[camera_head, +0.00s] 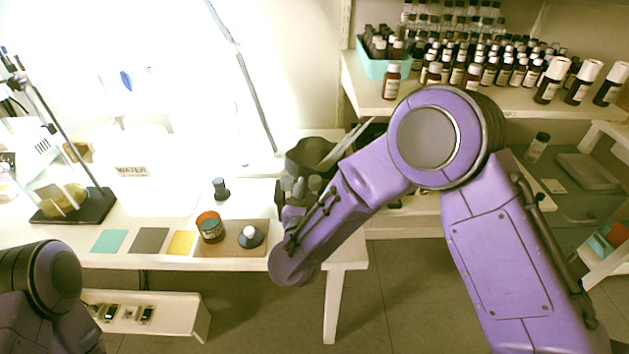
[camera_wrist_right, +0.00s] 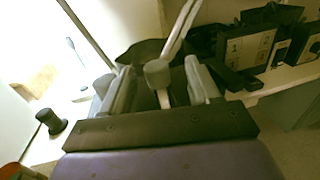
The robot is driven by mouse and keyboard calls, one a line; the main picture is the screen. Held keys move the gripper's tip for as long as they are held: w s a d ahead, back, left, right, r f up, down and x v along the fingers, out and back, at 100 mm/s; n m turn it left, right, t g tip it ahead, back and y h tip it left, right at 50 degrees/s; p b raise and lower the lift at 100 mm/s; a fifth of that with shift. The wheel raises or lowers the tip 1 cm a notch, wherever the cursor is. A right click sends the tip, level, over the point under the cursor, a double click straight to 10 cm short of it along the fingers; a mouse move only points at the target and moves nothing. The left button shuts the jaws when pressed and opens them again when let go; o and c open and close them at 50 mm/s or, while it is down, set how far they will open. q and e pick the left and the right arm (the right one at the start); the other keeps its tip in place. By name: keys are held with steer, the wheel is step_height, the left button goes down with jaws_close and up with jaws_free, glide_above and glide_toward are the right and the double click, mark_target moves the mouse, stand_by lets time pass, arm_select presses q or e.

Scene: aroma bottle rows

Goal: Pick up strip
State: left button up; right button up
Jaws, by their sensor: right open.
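Pale, narrow strips (camera_head: 346,143) lean up out of a dark bowl-like pot (camera_head: 308,152) at the table's right back corner. In the right wrist view the strips (camera_wrist_right: 181,28) rise beyond the fingers, out of the pot (camera_wrist_right: 143,50). My left gripper is out of view; only part of that arm shows at lower left.
A brown board (camera_head: 225,249) with a labelled jar (camera_head: 210,228) and a white-topped dark piece (camera_head: 250,237) lies left of my right gripper. A small black stopper (camera_head: 221,189) stands behind it. Bottles crowd the shelf (camera_head: 440,100) at the right back.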

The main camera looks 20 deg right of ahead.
mark_target(314, 183)
steer(key=x, duration=0.4)
steer(key=shift+w+a+p, duration=0.1)
steer(key=shift+a+p, duration=0.2)
steer(key=shift+f, duration=0.1)
steer(key=c, duration=0.8)
step_height(314, 183, up, 18)
steer(key=b, duration=0.1)
